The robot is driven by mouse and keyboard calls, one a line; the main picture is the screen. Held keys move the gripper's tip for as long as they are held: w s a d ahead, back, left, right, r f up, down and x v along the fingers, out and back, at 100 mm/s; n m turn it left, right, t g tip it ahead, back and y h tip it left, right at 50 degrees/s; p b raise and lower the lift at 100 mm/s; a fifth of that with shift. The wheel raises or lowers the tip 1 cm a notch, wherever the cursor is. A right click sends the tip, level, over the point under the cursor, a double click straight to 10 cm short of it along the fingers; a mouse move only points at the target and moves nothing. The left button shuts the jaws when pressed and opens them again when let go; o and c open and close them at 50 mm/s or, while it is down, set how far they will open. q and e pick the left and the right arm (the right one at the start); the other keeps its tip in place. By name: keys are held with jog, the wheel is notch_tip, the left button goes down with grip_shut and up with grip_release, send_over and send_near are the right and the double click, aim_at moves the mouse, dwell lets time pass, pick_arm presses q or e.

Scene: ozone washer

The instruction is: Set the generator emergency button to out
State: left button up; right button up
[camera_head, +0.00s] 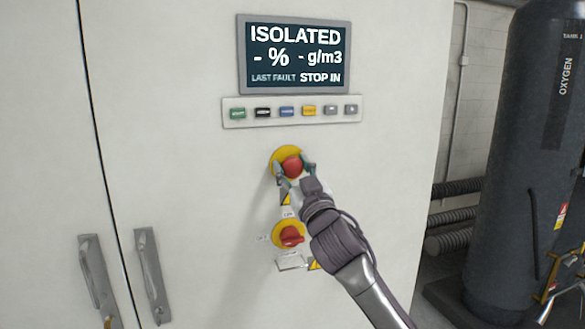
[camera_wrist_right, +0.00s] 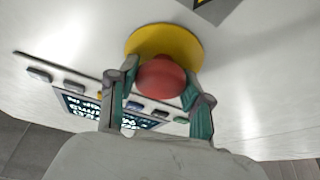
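The generator emergency button (camera_head: 292,167) is a red mushroom head on a yellow round plate, set in the pale cabinet front below the key row. It also shows in the right wrist view (camera_wrist_right: 161,78). My right gripper (camera_head: 294,168) has its greenish fingers on either side of the red head. In the right wrist view, the right finger is close against the head and a narrow gap seems to show at the left finger. Whether either finger touches is unclear. The display (camera_head: 295,54) reads "ISOLATED" and "LAST FAULT STOP IN". My left gripper is out of view.
A red rotary switch (camera_head: 291,236) on a yellow plate sits just below the button, close to my right arm. A row of coloured keys (camera_head: 291,111) is above. Metal door handles (camera_head: 152,275) stick out at lower left. A dark oxygen tank (camera_head: 525,150) stands at right.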

grip_shut()
jog(key=shift+s+d, duration=0.2)
jog(key=shift+s, duration=0.35)
jog(key=o, duration=0.6)
grip_release()
jog(key=shift+o, duration=0.2)
jog(key=shift+s, duration=0.1)
jog(key=v, duration=1.2)
